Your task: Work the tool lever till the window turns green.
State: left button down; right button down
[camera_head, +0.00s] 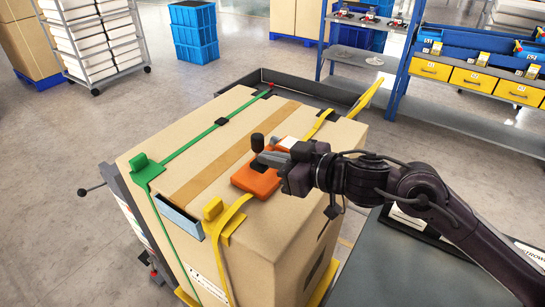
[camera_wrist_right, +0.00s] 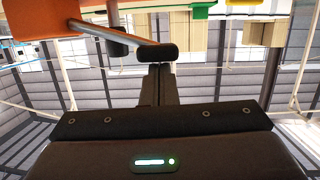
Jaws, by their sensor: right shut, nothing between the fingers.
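The orange strap tool (camera_head: 255,181) sits on top of a large cardboard box (camera_head: 296,225), by the yellow strap (camera_head: 232,214). A black knob (camera_head: 257,142) stands up beside it. In the right wrist view the orange tool body (camera_wrist_right: 40,20) is at the top left, and its metal lever (camera_wrist_right: 105,34) ends in a black grip (camera_wrist_right: 157,52). My right gripper (camera_head: 268,159) is over the tool; its fingers (camera_wrist_right: 160,72) are shut and empty, tips right at the black grip. I cannot tell whether they touch. I cannot make out the window's colour. My left gripper is out of view.
A green strap (camera_head: 190,143) with a green buckle (camera_head: 146,170) crosses the box's left part. A dark low tray (camera_head: 310,88) lies behind the box. A blue shelf rack (camera_head: 400,80) stands at the back right. A grey table surface (camera_head: 385,265) is at front right.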

jog(key=shift+s+a+f, duration=0.1)
jog(key=shift+f, duration=0.2)
jog(key=f+b, duration=0.1)
jog(key=n+b, duration=0.1)
jog(key=s+f+n+b, duration=0.1)
jog(key=shift+a+f+t+b, duration=0.35)
jog(key=shift+t, duration=0.05)
jog(key=shift+a+f+n+h+b, duration=0.1)
jog(key=shift+f+n+h+b, duration=0.3)
jog(key=shift+n, duration=0.2)
jog(key=shift+s+f, duration=0.1)
jog(key=shift+f, duration=0.4)
